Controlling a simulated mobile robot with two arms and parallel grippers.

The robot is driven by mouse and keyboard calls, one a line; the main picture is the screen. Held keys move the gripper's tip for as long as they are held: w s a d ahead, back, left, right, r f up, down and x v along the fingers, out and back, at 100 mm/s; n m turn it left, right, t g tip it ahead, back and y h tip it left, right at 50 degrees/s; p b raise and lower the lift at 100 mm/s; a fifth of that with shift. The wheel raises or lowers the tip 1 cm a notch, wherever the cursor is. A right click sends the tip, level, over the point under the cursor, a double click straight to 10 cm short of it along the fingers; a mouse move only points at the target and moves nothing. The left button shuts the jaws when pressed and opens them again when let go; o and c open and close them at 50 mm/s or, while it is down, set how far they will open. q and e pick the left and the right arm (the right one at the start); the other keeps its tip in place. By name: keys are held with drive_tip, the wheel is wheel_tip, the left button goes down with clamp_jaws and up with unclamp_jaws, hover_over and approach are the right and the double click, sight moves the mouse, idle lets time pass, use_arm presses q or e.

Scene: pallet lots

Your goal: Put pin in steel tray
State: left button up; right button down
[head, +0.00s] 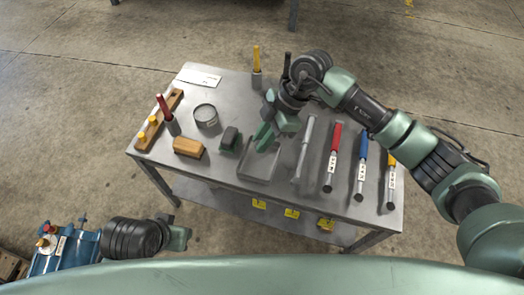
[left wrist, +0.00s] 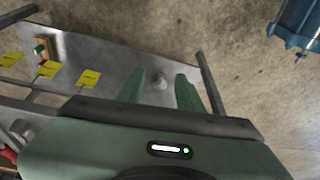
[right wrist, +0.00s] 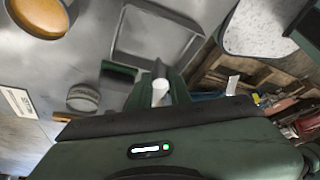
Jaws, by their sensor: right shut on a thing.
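The steel tray (head: 258,174) is a shallow, square, empty-looking tray near the front middle of the metal table. It also shows in the right wrist view (right wrist: 120,44). My right gripper (head: 264,138) is over the tray's back edge, pointing down. In the right wrist view its jaws are shut on a pale cylindrical pin (right wrist: 160,86), which sticks out between the fingertips. The head view does not show the pin clearly. My left gripper (head: 188,238) is in front of the table, off its left front side. In the left wrist view its fingers (left wrist: 160,90) are apart and empty.
A tan block (head: 188,147) and a dark green block (head: 230,139) lie left of the tray. A round tin (head: 205,116) stands behind them. Tools with red (head: 335,140), blue (head: 362,148) and yellow handles lie to the right. A wooden peg rack (head: 157,124) is at the left edge.

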drive_tip(key=shift+f, duration=0.6)
wheel_tip(320, 180, down, 4)
drive_tip(key=shift+r+b, duration=0.1)
drive_tip(key=shift+b, duration=0.45)
use_arm(q)
drive_tip(key=shift+s, duration=0.15)
use_arm(e)
drive_tip(key=c, duration=1.3)
unclamp_jaws()
drive_tip(key=p+v, duration=0.1)
drive_tip(key=v, duration=0.3)
drive_tip(key=shift+r, duration=0.15)
use_arm(q)
drive_tip(key=p+x, duration=0.1)
drive_tip(key=x, duration=0.3)
drive_tip(key=shift+f+p, duration=0.2)
drive_tip(key=shift+p, duration=0.1)
use_arm(e)
drive_tip(key=v, duration=0.8)
